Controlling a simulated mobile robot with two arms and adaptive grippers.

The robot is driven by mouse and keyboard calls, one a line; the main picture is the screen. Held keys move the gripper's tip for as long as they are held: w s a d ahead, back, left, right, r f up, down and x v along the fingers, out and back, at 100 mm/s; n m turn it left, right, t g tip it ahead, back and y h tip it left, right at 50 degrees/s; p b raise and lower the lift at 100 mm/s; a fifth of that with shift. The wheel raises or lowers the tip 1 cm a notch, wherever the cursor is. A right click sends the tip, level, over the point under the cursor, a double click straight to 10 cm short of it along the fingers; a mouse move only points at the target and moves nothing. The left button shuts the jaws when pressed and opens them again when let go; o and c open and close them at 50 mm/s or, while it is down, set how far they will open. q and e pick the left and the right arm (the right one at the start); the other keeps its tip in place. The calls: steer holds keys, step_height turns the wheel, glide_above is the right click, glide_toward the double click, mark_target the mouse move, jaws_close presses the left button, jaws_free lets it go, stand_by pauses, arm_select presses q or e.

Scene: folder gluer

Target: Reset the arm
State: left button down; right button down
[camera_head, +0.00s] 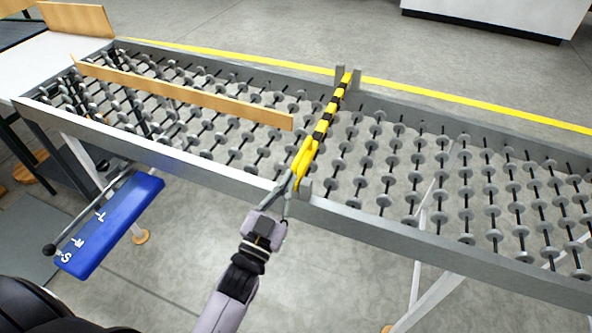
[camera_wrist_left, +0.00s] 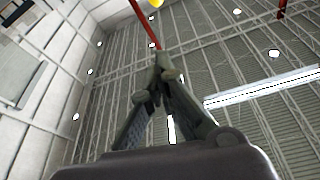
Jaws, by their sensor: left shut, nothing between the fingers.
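My left gripper (camera_head: 290,178) is at the near rail of the roller conveyor (camera_head: 400,230), in the middle of the head view. Its fingers are shut and empty, beside the near end of a yellow and black striped bar (camera_head: 322,125). I cannot tell whether they touch the bar. The bar crosses the conveyor between posts on both rails. In the left wrist view the fingertips (camera_wrist_left: 163,62) meet and point up towards the ceiling. My right gripper is not in view.
A wooden guide strip (camera_head: 185,95) lies along the rollers at the left. The floor (camera_head: 330,280) in front is clear apart from conveyor legs.

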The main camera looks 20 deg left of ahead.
arm_select(q)
steer(key=s+f+g, duration=0.3)
steer(key=f, duration=0.9)
steer(key=s+f+g, duration=0.4)
steer(key=f, duration=0.9)
steer(key=s+f+g, duration=0.3)
steer(key=f, duration=0.9)
steer(key=s+a+f+n+g+y, duration=0.1)
steer(key=s+f+g, duration=0.4)
steer(key=s+f, duration=0.85)
steer(key=s+a+f+g, duration=0.2)
steer(key=s+f, duration=0.2)
steer(key=s, duration=0.4)
steer(key=s+a+f+g+y, duration=0.1)
steer(key=s+a+f+g, duration=0.2)
steer(key=s, duration=0.6)
steer(key=shift+s+f+b, duration=0.2)
steer(key=shift+f+b, duration=0.15)
steer(key=shift+f, duration=0.35)
